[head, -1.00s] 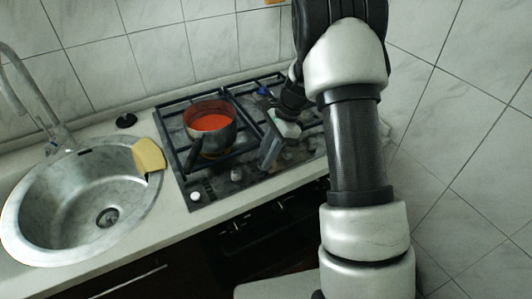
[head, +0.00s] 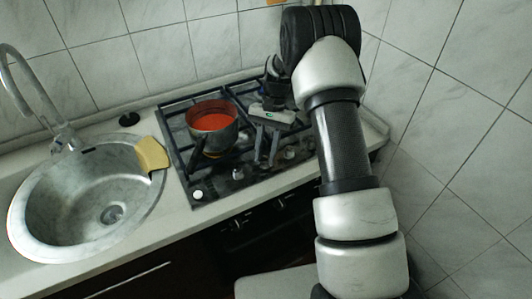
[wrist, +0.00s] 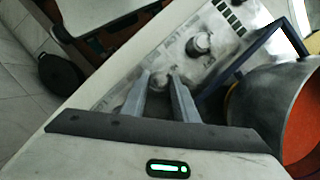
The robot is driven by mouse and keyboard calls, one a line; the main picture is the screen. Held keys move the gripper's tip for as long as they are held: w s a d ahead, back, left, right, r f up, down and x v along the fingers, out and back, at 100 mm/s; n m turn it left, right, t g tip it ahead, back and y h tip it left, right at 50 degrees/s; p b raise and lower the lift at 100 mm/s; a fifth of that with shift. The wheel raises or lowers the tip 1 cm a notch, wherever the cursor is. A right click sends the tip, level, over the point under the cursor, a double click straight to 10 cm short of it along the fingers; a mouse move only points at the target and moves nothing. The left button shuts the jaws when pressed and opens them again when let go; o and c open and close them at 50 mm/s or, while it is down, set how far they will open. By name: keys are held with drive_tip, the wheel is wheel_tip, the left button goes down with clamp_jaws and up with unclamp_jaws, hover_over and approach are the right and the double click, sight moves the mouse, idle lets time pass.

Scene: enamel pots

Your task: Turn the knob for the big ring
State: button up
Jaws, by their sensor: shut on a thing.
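The gas hob (head: 222,187) has a row of small knobs along its front edge. My gripper (head: 266,158) points down over the front of the hob, right of the pot. In the wrist view my gripper (wrist: 159,76) is shut on a knob (wrist: 158,83), which shows between its fingertips. Another knob (wrist: 200,44) stands apart, farther along the row; the head view shows a pale knob (head: 197,194) at the left end. Which ring the held knob serves, and whether it is turned, I cannot tell.
A tiled wall stands right.

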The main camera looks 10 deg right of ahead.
drive_tip(key=shift+n, duration=0.5)
drive_tip(key=o, duration=1.1)
drive_tip(key=shift+c, duration=0.2)
drive_tip(key=p+v, duration=0.1)
drive_tip(key=v, duration=1.6)
drive_tip(key=shift+a+r, duration=0.25)
drive_tip(key=shift+w, duration=0.1)
